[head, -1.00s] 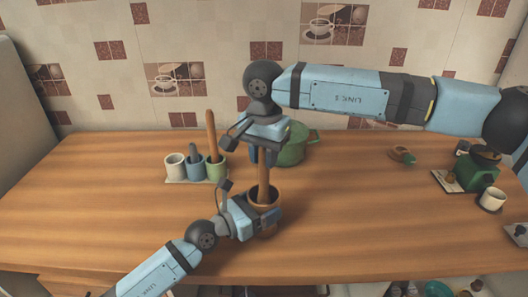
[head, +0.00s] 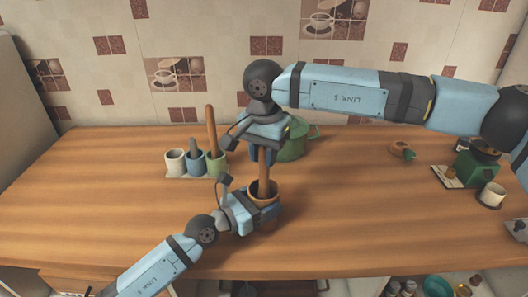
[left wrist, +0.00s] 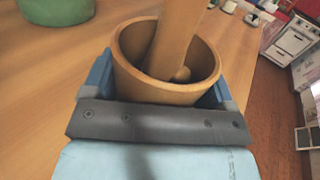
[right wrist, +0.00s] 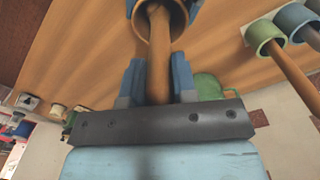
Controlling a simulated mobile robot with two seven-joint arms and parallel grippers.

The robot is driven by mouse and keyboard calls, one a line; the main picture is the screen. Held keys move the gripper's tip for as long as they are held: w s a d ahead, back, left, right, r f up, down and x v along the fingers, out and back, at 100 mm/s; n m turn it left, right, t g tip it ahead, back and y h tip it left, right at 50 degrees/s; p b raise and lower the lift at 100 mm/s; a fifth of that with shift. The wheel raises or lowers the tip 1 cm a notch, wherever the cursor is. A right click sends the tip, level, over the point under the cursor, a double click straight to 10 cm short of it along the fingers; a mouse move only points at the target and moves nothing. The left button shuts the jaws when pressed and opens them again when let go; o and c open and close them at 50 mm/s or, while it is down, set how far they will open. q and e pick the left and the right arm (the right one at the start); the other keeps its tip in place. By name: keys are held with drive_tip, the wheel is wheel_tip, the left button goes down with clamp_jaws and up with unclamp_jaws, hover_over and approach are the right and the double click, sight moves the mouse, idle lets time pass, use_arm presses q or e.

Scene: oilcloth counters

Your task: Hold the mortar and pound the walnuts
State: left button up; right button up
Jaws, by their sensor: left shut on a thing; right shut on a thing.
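The brown wooden mortar (head: 273,201) stands on the wooden counter near its front edge, upright. My left gripper (head: 260,208) is shut around its outside; the left wrist view shows a finger on each side of the mortar (left wrist: 128,78). My right gripper (head: 264,153) is above, shut on the wooden pestle (head: 264,180), which points down into the mortar. In the right wrist view the pestle (right wrist: 159,60) runs between the fingers into the mortar (right wrist: 140,22). One small tan round piece (left wrist: 182,74), perhaps a walnut, shows inside; the rest of the bottom is hidden.
A holder with a white cup (head: 175,161), a blue cup (head: 195,164) and a green cup (head: 216,163) stands left. A green pot (head: 296,145) is behind my right gripper. A green grinder (head: 476,166) and white cup (head: 491,195) stand far right.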

drive_tip(key=shift+f, duration=0.15)
drive_tip(key=shift+f, duration=1.05)
drive_tip(key=shift+r, duration=1)
drive_tip(key=shift+w+a+r, duration=0.25)
drive_tip(key=shift+a+r, duration=0.05)
drive_tip(key=shift+f, duration=0.35)
